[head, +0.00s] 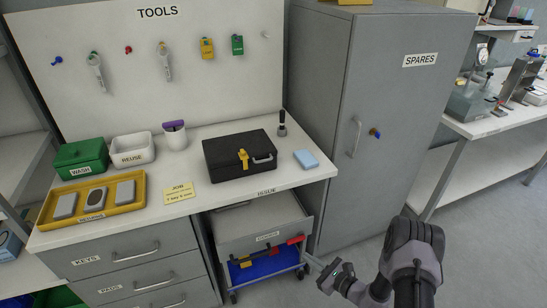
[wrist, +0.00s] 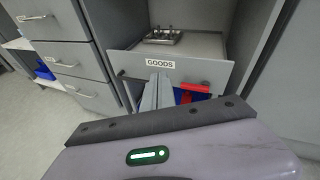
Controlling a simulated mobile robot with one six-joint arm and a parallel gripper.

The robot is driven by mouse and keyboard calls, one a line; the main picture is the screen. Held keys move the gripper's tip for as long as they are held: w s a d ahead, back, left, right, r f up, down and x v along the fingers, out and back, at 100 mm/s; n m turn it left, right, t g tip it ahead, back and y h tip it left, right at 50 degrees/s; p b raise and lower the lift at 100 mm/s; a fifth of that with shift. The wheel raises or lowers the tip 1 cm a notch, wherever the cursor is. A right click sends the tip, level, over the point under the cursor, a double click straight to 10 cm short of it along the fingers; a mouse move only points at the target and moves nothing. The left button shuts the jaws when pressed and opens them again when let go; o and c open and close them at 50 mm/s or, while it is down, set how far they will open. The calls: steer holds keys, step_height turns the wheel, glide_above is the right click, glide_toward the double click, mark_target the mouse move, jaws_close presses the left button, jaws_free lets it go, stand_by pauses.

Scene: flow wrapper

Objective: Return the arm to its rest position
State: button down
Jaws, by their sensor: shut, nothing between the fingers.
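My arm reaches in from the bottom right of the head view, bent low over the floor. My gripper (head: 314,262) is at its left end, just in front of and to the right of the pulled-out drawer (head: 250,238). In the wrist view my gripper (wrist: 160,76) has its fingers together and empty, pointing at the drawer front under the GOODS label (wrist: 160,63). I cannot tell whether the fingertips touch the drawer.
A red handle (wrist: 194,87) is close right of the fingers. A blue bin (head: 262,268) sits on a wheeled cart below. The grey SPARES cabinet (head: 390,110) stands behind my arm. The worktop holds a black case (head: 222,160) and a yellow tray (head: 68,191). Floor at right is clear.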

steer(key=s+a+r+n+g+y, duration=0.1)
steer(key=s+a+r+n+g, duration=0.2)
steer(key=r, duration=0.6)
steer(key=a+r+n+g, duration=0.2)
steer(key=a+r+n, duration=0.15)
steer(key=r, duration=0.55)
steer(key=s+a+r+n+g+y, duration=0.1)
steer(key=s+a+r+n+g, duration=0.15)
steer(key=r+n, duration=0.4)
steer(key=s+a+r+n+g+h, duration=0.1)
steer(key=s+r+n+g+h, duration=0.15)
steer(key=s+r, duration=0.8)
steer(key=s+d+r+n+t+h, duration=0.2)
steer(key=s+d+r+n+h, duration=0.1)
steer(key=s, duration=0.3)
steer(key=s+d+r+n+t+h, duration=0.2)
steer(key=s+d+r+n+h, duration=0.1)
steer(key=s, duration=0.4)
steer(key=shift+d+r+t+h, duration=0.3)
steer(key=shift+d+r+h, duration=0.3)
steer(key=shift+d+h, duration=0.3)
